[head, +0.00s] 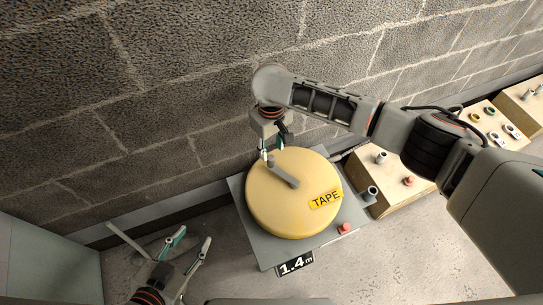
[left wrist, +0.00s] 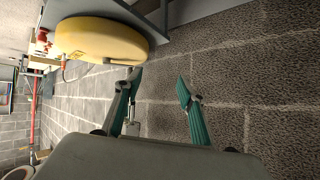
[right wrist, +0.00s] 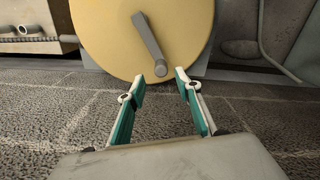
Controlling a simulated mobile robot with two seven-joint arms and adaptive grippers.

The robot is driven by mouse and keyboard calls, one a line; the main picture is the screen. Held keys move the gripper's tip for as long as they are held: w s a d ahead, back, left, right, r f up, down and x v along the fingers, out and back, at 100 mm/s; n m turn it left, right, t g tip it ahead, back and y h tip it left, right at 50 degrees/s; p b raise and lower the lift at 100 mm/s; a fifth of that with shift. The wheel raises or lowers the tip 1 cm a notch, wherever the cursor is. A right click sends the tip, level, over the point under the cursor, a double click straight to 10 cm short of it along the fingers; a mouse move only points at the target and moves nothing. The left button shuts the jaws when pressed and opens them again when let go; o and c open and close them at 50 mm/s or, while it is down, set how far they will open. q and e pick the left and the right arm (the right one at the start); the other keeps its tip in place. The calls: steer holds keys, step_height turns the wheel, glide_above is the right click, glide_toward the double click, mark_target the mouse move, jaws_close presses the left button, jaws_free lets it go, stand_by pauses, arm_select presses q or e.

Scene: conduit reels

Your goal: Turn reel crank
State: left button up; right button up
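The reel (head: 275,215) is a round yellow drum labelled TAPE, lying on a grey stand in the middle of the head view. Its grey crank (head: 284,173) runs from the hub toward the wall, with a handle (head: 270,160) at the outer end. My right gripper (head: 274,148) is open just above the handle. In the right wrist view the handle (right wrist: 160,71) shows between the open fingertips (right wrist: 160,80); contact cannot be told. My left gripper (head: 195,235) is open and empty, left of the stand. The left wrist view shows the reel (left wrist: 100,38) at upper left.
Wooden boxes (head: 398,199) with small fittings stand to the right. A block wall (head: 190,80) runs close behind. Floor (head: 400,260) in front is clear.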

mark_target(271, 159)
steer(key=f+b, duration=0.2)
steer(key=f, duration=0.4)
steer(key=shift+s+f, duration=0.15)
steer(key=shift+s, duration=0.05)
steer(key=shift+w+f+b, duration=0.1)
steer(key=shift+f+b, duration=0.25)
arm_select(q)
steer(key=d, duration=0.2)
steer(key=w+d+r, duration=0.1)
steer(key=shift+h, duration=0.4)
arm_select(e)
steer(key=shift+w+r, duration=0.1)
jaws_close()
